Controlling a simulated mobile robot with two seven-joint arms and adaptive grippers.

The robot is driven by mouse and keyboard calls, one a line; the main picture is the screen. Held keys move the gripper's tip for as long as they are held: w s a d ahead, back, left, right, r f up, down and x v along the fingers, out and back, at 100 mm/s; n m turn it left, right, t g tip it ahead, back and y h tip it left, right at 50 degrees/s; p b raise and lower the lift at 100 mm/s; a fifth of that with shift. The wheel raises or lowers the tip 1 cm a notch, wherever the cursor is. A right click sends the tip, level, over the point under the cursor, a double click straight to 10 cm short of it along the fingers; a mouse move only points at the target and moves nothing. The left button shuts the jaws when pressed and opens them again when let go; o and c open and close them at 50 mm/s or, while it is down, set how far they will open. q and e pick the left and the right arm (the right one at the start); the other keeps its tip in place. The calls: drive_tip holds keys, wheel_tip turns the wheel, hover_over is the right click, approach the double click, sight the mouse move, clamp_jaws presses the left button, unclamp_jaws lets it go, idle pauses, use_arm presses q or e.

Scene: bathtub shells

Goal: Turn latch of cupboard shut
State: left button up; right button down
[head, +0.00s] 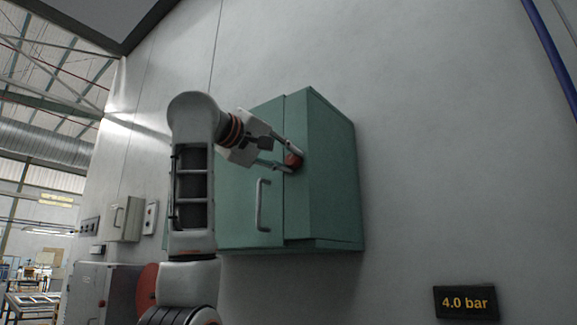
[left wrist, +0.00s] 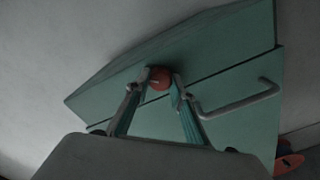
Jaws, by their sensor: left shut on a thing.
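The green cupboard (head: 328,170) hangs on the grey wall, and its door (head: 240,207) looks closed in the head view. The cupboard also fills much of the left wrist view (left wrist: 232,52). The latch (head: 294,160) is a small red-orange knob at the door's edge, above the grey handle (head: 262,205). My left gripper (head: 287,158) is shut on the latch, one finger on each side. In the left wrist view the latch (left wrist: 159,78) sits between the fingertips, and the handle (left wrist: 240,106) is to their right. The fingers partly hide the latch, so its exact angle is unclear. My right gripper is not visible.
My left arm covers the left part of the cupboard in the head view. A small grey box (head: 124,219) is on the wall at left. A 4.0 bar sign (head: 466,302) is at lower right. The wall right of the cupboard is bare.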

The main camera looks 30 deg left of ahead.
use_arm(q)
drive_tip(key=shift+f+n+b, duration=0.1)
drive_tip(key=shift+n+b, duration=0.2)
drive_tip(key=shift+n, duration=1.1)
drive_tip(key=n+b, duration=0.1)
drive_tip(key=n, duration=0.2)
drive_tip(key=shift+n, duration=1.1)
drive_tip(key=o, duration=1.1)
drive_tip(key=shift+a, duration=0.1)
drive_tip(key=shift+o, duration=0.2)
